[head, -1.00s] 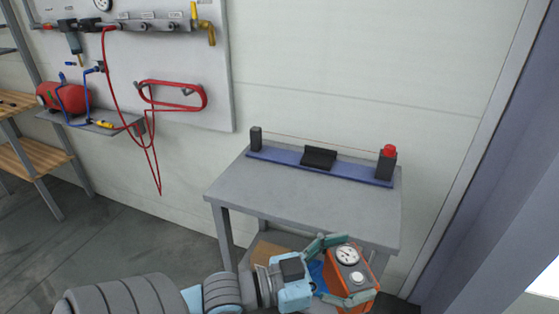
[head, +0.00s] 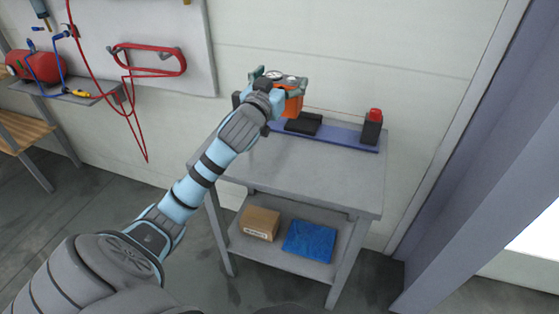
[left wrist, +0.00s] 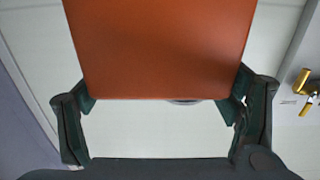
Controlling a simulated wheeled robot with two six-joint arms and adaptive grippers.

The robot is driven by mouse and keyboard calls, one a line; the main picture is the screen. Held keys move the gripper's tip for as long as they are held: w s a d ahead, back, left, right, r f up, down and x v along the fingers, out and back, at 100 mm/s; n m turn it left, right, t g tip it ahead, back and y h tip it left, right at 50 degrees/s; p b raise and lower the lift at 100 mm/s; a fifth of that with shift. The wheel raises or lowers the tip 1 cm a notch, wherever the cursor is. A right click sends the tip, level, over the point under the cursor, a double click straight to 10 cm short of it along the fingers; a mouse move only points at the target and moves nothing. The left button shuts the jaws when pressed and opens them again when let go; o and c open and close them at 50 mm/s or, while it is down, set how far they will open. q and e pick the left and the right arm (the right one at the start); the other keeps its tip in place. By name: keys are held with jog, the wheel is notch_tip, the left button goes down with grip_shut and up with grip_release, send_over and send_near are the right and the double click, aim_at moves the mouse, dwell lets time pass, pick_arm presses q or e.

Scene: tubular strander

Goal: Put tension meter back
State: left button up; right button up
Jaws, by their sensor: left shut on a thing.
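The orange tension meter (head: 291,101) with round dials on top is in my left gripper (head: 278,80), above the back left part of the grey table (head: 310,183). In the left wrist view, the meter's flat orange face (left wrist: 165,50) fills the top middle, between the two dark green fingers of the gripper (left wrist: 165,105). The gripper is shut on the meter. On the table's back edge lies a blue strip (head: 340,136) with a black angled holder (head: 303,124) on it, just below and right of the meter. The right gripper does not show.
A black block with a red top (head: 372,128) stands at the strip's right end. A dark post (head: 236,100) at its left end is partly hidden. The lower shelf holds a cardboard box (head: 260,223) and a blue packet (head: 310,240). The front tabletop is clear.

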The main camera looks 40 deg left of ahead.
pick_arm(q)
jog(key=f+b, duration=0.2)
jog(key=f, duration=0.4)
jog(key=f+b, duration=0.2)
jog(key=f, duration=0.5)
jog(key=f+b, duration=0.2)
jog(key=f, duration=0.4)
jog(key=shift+s+a+f, duration=0.1)
jog(key=shift+a+f, duration=0.05)
jog(key=shift+a, duration=0.15)
jog(key=o, duration=1.6)
